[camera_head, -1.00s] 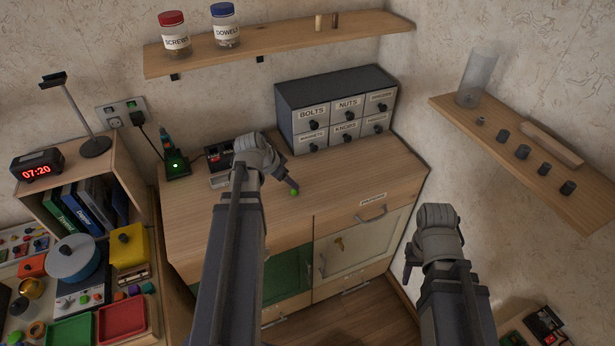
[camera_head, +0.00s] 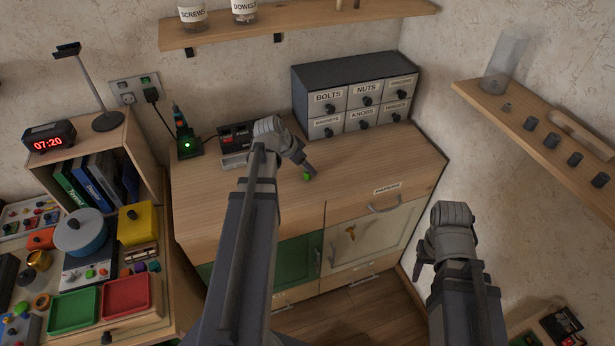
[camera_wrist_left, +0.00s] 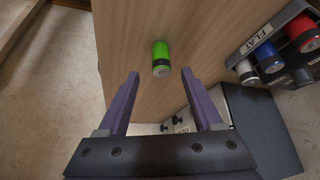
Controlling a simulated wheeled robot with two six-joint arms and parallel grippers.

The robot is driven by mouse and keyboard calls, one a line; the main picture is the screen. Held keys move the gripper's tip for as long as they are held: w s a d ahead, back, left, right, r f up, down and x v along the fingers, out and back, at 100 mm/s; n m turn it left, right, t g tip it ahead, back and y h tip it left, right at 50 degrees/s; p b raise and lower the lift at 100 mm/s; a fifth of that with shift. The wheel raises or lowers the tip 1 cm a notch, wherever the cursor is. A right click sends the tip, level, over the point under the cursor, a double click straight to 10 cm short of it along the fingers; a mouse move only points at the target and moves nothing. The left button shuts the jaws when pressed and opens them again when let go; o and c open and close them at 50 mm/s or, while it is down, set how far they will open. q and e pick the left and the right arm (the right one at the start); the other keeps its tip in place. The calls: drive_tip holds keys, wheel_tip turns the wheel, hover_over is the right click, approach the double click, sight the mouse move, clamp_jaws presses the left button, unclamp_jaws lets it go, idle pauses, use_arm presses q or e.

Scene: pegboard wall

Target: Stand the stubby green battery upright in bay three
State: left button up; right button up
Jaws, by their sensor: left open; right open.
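The stubby green battery (camera_head: 306,177) is on the wooden cabinet top, near its front edge. In the left wrist view the battery (camera_wrist_left: 161,55) appears to lie on its side, with a dark band and a silvery end toward me. My left gripper (camera_head: 310,168) is open above it. In the wrist view the battery shows between and just beyond the parted fingertips, not gripped. A dark battery holder (camera_head: 235,138), partly behind my left arm, also shows in the wrist view (camera_wrist_left: 246,50) with a FLAT label and silver, blue and red batteries. Bay three cannot be identified. My right gripper (camera_head: 420,270) is open and empty.
A labelled drawer unit (camera_head: 350,90) stands at the back of the cabinet top. A device with a green light (camera_head: 188,147) stands left of the holder. A wall shelf (camera_head: 545,125) is at right. The cabinet top right of the battery is clear.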

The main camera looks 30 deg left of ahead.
sight(307, 173)
use_arm(q)
drive_tip(key=b+x, duration=0.2)
drive_tip(key=x, duration=0.1)
drive_tip(key=shift+w+a+f, duration=0.1)
drive_tip(key=shift+f, duration=0.05)
drive_tip(key=shift+c, duration=0.3)
clamp_jaws()
